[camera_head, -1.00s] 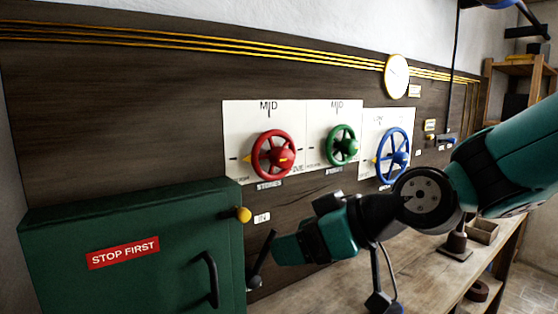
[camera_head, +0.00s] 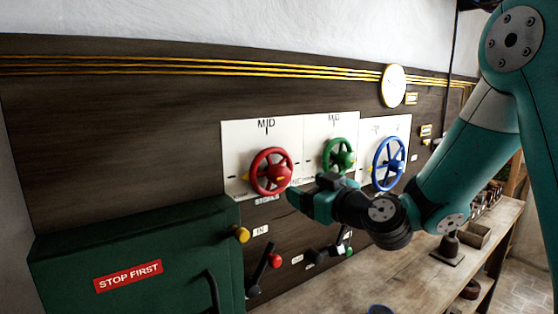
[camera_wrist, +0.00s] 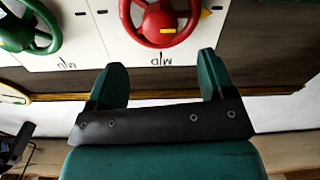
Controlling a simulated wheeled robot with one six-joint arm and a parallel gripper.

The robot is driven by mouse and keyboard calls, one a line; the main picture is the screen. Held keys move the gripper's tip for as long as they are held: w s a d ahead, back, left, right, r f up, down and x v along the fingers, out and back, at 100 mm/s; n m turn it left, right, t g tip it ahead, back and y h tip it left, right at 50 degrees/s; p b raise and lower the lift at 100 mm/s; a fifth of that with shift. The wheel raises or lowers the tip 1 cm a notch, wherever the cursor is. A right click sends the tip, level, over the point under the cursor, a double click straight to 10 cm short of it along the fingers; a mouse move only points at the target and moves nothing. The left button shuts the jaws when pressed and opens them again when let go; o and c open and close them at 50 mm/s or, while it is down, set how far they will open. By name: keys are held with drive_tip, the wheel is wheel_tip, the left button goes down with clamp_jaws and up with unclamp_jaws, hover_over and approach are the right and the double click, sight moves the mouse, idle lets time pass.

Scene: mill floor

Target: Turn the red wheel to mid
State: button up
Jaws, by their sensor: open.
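The red wheel (camera_head: 271,172) is mounted on a white plate marked MID at its top (camera_head: 266,124). In the wrist view, which is upside down, the red wheel (camera_wrist: 160,24) is cut off at the top edge. A yellow pointer tip (camera_wrist: 206,13) shows at the right side of its rim there, away from the MID mark, and a yellow bar lies on the hub. My gripper (camera_wrist: 162,62) is open and empty, its fingers apart over the board beyond the MID label. In the head view my gripper (camera_head: 297,200) is beside the red wheel's lower right; contact cannot be told.
A green wheel (camera_head: 339,155) and a blue wheel (camera_head: 389,164) are to the right. A green STOP FIRST cabinet (camera_head: 70,250) stands at lower left. The wooden bench (camera_head: 345,292) runs below the board.

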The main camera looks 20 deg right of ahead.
sight(284, 175)
drive_tip(key=p+x, duration=0.2)
drive_tip(key=x, duration=0.1)
drive_tip(key=p+x, duration=0.2)
drive_tip(key=x, duration=0.1)
drive_tip(key=p+x, duration=0.2)
drive_tip(key=x, duration=0.1)
drive_tip(key=shift+w+r+p, duration=0.15)
drive_tip(key=shift+r+p, duration=0.1)
drive_tip(key=shift+p, duration=0.15)
drive_tip(key=shift+w+a+f+p, duration=0.25)
drive_tip(key=shift+w+a+p, duration=0.1)
drive_tip(key=shift+w, duration=0.3)
drive_tip(key=c, duration=0.9)
